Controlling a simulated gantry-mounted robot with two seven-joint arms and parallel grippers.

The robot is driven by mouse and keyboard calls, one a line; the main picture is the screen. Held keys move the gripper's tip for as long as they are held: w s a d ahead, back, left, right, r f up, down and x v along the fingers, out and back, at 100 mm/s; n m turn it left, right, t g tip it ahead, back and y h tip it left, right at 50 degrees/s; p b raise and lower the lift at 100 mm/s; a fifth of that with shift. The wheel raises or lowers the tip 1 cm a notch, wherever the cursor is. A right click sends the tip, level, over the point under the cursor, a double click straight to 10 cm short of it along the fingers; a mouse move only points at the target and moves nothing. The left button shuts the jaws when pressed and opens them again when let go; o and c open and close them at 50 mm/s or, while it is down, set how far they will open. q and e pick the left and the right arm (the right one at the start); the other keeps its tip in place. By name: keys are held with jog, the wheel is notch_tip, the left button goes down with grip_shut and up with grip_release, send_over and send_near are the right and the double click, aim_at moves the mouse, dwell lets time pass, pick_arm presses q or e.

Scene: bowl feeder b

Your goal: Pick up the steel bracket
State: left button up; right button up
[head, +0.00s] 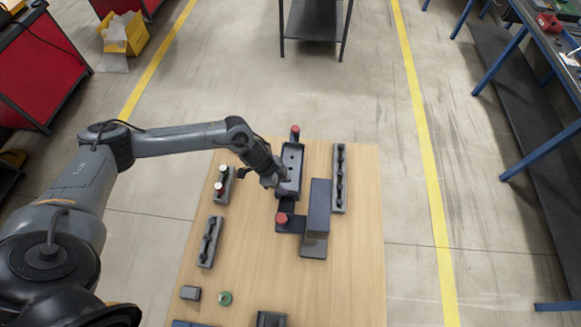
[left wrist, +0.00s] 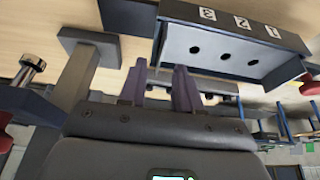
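I cannot clearly make out which thing is the steel bracket. My left gripper (head: 277,183) is beside the left wall of a dark tray (head: 292,157) with holes in its floor. In the left wrist view its two purple-grey fingers (left wrist: 158,88) stand apart, with nothing visibly clamped between them. A grey post with a flat square end (left wrist: 88,60) is left of the fingers. My right gripper is not in view.
On the wooden table (head: 345,285), a tall dark block (head: 318,205) stands right of a red knob (head: 281,218). Narrow racks (head: 339,180) (head: 210,242) flank the middle. A green ring (head: 225,298) lies near the front. The table's right side is mostly clear.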

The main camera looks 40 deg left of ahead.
pick_arm(q)
jog(key=shift+x, duration=1.6)
jog(key=shift+c, duration=0.5)
grip_shut()
jog(key=shift+r, duration=0.1)
